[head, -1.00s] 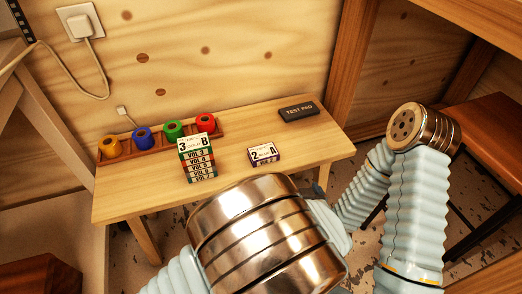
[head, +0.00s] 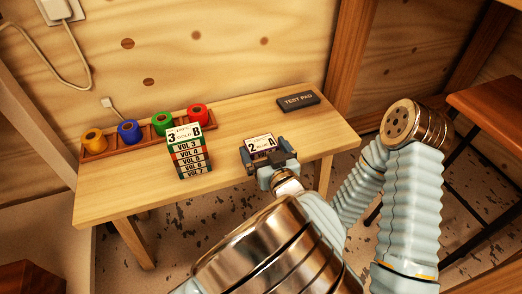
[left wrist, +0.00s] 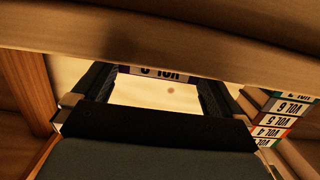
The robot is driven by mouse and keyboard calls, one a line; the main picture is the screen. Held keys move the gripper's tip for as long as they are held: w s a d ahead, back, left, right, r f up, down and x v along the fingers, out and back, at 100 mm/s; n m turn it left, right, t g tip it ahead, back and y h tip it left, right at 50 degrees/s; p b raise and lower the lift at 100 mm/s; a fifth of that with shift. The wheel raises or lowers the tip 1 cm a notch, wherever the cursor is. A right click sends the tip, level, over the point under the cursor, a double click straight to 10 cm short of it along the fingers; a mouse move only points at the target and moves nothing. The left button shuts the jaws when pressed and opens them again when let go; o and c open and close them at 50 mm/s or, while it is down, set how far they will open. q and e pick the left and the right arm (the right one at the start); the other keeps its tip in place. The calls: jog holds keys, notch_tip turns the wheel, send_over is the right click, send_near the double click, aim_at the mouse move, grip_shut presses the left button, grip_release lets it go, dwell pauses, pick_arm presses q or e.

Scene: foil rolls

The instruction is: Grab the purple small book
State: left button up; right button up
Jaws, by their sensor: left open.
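The small purple book (head: 259,143) lies on the table with a white top marked 2 and A. My left gripper (head: 264,149) reaches it from the front, low over the table, with one finger to each side of the book. The fingers are open, and I see no grip on it. In the left wrist view the book's purple spine (left wrist: 160,72) shows upside down at the far end of the gap between the fingers. The gripper hides the book's front face in the head view. My right gripper is out of view.
A stack of volumes (head: 188,158) stands left of the book, and also shows at the right of the left wrist view (left wrist: 272,118). A wooden rack (head: 97,152) with several coloured rolls is behind it. A dark test pad (head: 298,99) lies at the back right of the table (head: 120,200).

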aim_at(264, 148)
pick_arm(q)
jog(key=x, duration=0.1)
jog(key=b+x, duration=0.1)
jog(key=shift+w+f, duration=0.3)
jog(key=shift+w+a+r, duration=0.1)
jog(key=shift+w+r, duration=0.05)
jog(key=shift+w, duration=0.1)
jog(key=c, duration=0.8)
jog(key=shift+r, duration=0.15)
